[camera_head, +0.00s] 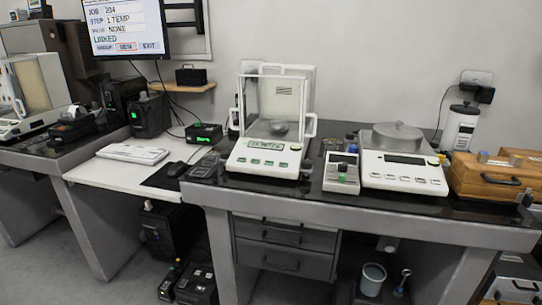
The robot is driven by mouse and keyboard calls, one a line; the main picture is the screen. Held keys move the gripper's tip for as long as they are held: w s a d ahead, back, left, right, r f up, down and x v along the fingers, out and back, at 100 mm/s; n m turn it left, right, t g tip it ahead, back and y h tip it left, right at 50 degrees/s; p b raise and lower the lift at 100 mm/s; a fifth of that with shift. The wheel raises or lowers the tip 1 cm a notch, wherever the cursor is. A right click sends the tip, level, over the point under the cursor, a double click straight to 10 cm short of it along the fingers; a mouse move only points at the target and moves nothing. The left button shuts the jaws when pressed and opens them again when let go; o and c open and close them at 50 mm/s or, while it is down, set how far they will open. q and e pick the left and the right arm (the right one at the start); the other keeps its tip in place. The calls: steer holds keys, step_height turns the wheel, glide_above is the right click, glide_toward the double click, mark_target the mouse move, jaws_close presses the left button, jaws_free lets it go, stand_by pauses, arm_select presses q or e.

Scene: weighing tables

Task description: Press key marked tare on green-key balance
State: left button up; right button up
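The balance with green keys (264,162) stands on the dark-topped table in the middle of the head view. It is white with a clear draft shield (278,90), and a round pan shows inside. Its front panel carries a row of several green keys around a small display. The lettering on the keys is too small to read, so I cannot tell which is marked tare. Neither of my grippers shows in this view.
A second balance (404,174) with a round metal pan stands to the right, with a small white device (341,174) between them. Wooden boxes (492,180) are at the far right. The floor in front is clear.

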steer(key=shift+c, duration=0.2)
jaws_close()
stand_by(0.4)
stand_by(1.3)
